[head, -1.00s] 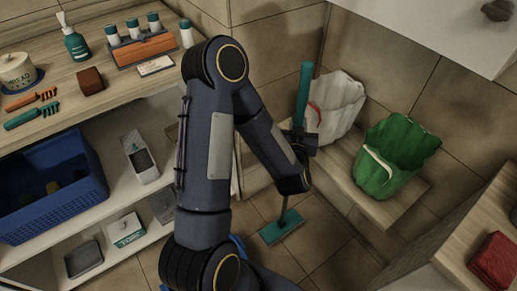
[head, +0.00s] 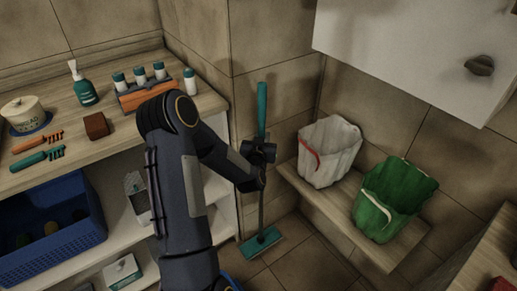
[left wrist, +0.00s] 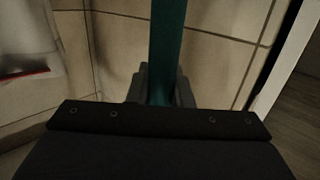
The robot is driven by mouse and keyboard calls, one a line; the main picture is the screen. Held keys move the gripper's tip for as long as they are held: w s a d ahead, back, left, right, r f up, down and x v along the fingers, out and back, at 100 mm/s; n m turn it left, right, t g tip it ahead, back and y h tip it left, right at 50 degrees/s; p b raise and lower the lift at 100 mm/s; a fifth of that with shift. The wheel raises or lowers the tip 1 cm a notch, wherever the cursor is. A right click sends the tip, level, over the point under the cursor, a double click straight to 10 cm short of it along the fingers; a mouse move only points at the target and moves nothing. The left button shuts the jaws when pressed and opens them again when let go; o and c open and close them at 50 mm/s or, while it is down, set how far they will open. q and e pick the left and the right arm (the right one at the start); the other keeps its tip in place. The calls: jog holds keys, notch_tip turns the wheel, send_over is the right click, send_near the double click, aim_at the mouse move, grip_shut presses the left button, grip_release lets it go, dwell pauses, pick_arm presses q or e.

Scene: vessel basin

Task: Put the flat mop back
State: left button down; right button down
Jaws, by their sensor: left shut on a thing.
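The flat mop has a teal handle (head: 262,108), a grey pole and a flat teal head (head: 261,242). It stands nearly upright in the corner between the shelf unit and the low bench. Its head is down at the tiled floor; I cannot tell whether it touches. In the left wrist view the teal handle (left wrist: 166,50) rises between the fingers (left wrist: 160,85). My right gripper is not in view.
The shelf unit (head: 120,140) at left holds bottles and brushes, with a blue basket (head: 50,245) below. A white cabinet (head: 420,50) overhangs at upper right.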

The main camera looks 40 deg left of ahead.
pick_arm(q)
jog(key=shift+w+a+r, duration=0.15)
jog(key=shift+w+a, duration=0.1)
jog(key=shift+a, duration=0.5)
notch_tip(320, 180, down, 7)
jog(key=shift+a, duration=0.3)
jog(key=shift+w, duration=0.1)
jog(key=shift+f, duration=0.2)
jog(key=c, duration=1.3)
grip_release()
